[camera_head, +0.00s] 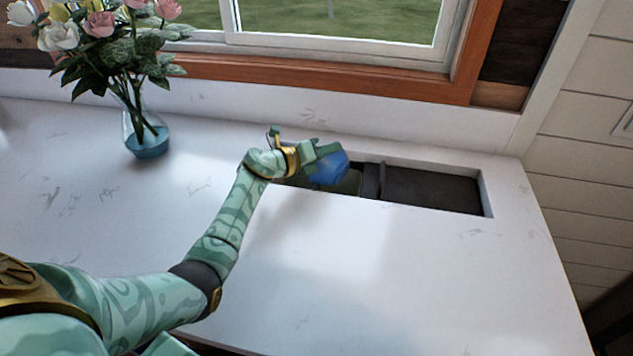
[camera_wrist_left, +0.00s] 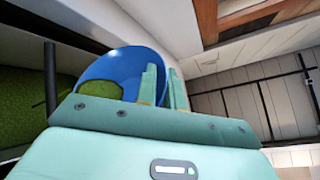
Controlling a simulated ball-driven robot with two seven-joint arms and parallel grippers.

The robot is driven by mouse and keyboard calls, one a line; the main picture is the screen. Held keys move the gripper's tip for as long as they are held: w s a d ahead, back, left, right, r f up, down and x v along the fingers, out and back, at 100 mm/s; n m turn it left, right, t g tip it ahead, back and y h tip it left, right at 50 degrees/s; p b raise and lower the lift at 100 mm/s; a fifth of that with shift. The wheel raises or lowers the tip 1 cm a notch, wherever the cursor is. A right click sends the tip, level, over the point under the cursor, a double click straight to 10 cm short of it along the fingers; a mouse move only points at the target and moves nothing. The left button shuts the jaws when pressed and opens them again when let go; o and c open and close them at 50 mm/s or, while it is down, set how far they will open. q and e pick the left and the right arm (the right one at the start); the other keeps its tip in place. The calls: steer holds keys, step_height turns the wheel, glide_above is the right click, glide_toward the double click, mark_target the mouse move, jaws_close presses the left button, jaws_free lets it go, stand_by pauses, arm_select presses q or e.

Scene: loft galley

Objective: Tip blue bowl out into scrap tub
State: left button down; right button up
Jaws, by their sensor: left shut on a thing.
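The blue bowl (camera_head: 328,172) is held by my left gripper (camera_head: 322,152), which is shut on its rim. In the head view it is over the left part of the counter recess, its blue outside facing me. It looks tilted, but how far is unclear. In the left wrist view the blue bowl (camera_wrist_left: 125,62) shows behind the fingers (camera_wrist_left: 163,88), with a green patch (camera_wrist_left: 100,90) inside it. My right gripper is out of view.
A dark compartment (camera_head: 432,189) fills the right of the recess, beyond a dark divider (camera_head: 372,180). A glass vase (camera_head: 146,133) of flowers stands at the left on the white counter (camera_head: 340,270). The front counter is clear. A window rises behind.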

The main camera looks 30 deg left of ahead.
arm_select(q)
steer(key=shift+a, duration=0.35)
steer(key=shift+w+a+r+n+b, duration=0.1)
steer(key=shift+w+a+n+b, duration=0.05)
steer(key=shift+a+n+b, duration=0.25)
steer(key=shift+w+a+r+n+t+h+b, duration=0.15)
steer(key=shift+a+n+t+h+b, duration=0.15)
steer(key=shift+a+n+h+b, duration=0.4)
stand_by(0.8)
